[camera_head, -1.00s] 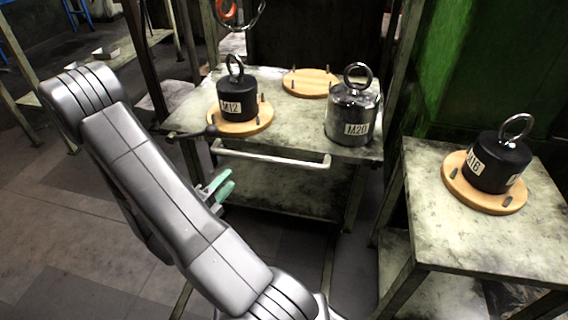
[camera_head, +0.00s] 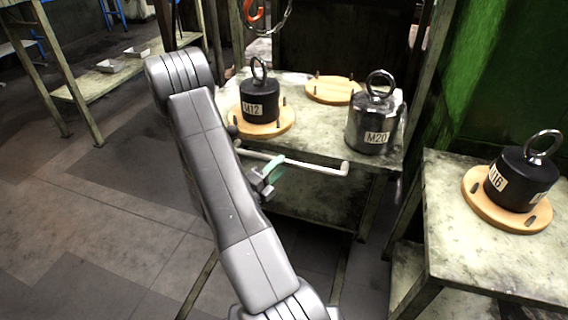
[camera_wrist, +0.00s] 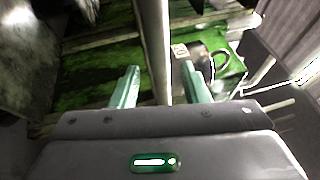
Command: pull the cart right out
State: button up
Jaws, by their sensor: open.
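The cart (camera_head: 318,122) is a worn, pale-topped trolley with a lower shelf, standing inside a dark frame. Its white bar handle (camera_head: 315,165) runs along the front edge. My gripper (camera_head: 270,172), with green fingers, is at the left half of the handle in the head view. In the wrist view the fingers (camera_wrist: 160,88) are open on either side of a pale bar (camera_wrist: 152,40), which looks like the handle. Whether a finger touches it I cannot tell. My arm hides part of the cart's left side.
On the cart are a black M12 weight (camera_head: 259,102) on a wooden disc, a steel M20 weight (camera_head: 374,120) and an empty disc (camera_head: 333,89). A side table (camera_head: 460,240) with a black M16 weight (camera_head: 520,178) stands close at right. Floor (camera_head: 130,210) at left is clear.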

aim_at(299, 152)
jog(key=shift+x, duration=1.5)
grip_shut()
